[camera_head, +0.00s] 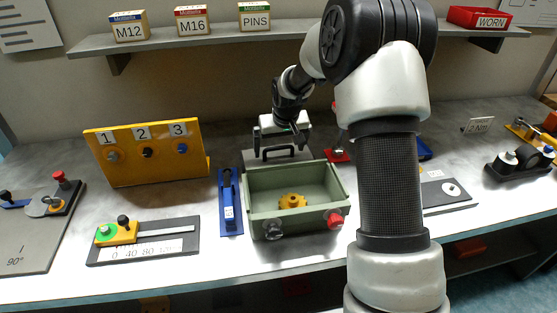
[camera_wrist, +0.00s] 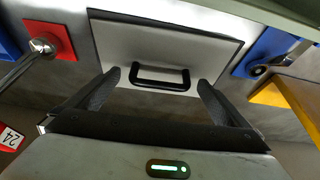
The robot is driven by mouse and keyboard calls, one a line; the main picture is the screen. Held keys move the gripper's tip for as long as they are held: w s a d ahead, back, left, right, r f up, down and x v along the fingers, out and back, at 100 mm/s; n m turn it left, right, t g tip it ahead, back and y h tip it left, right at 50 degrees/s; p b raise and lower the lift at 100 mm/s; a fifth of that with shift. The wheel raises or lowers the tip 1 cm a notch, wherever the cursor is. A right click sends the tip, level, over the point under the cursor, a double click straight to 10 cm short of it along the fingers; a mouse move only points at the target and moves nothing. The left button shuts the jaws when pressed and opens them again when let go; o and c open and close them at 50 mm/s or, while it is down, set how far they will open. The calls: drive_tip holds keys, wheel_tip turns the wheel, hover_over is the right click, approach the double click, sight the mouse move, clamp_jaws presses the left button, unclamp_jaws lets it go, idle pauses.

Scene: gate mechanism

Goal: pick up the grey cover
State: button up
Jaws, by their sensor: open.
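The grey cover (camera_wrist: 125,45) fills the upper middle of the wrist view as a flat plate with a black bar handle (camera_wrist: 160,84). In the head view the cover (camera_head: 262,157) is behind the green box and partly hidden by my gripper (camera_head: 282,142). My gripper (camera_wrist: 158,84) is open. In the wrist view its two dark fingers stand on either side of the handle, which appears between the fingertips. I see no contact, and the exact height gap is hard to tell.
The open green box (camera_head: 259,216) holds a yellow gear (camera_head: 292,201) in front of the cover. A blue tool holder (camera_head: 230,205) and a yellow numbered panel (camera_head: 150,173) stand to the left. A red block (camera_head: 338,156) lies just right of the cover.

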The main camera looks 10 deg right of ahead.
drive_tip(key=shift+w+f, duration=0.3)
drive_tip(key=shift+f, duration=0.35)
drive_tip(key=shift+r, duration=0.1)
drive_tip(key=c, duration=1.6)
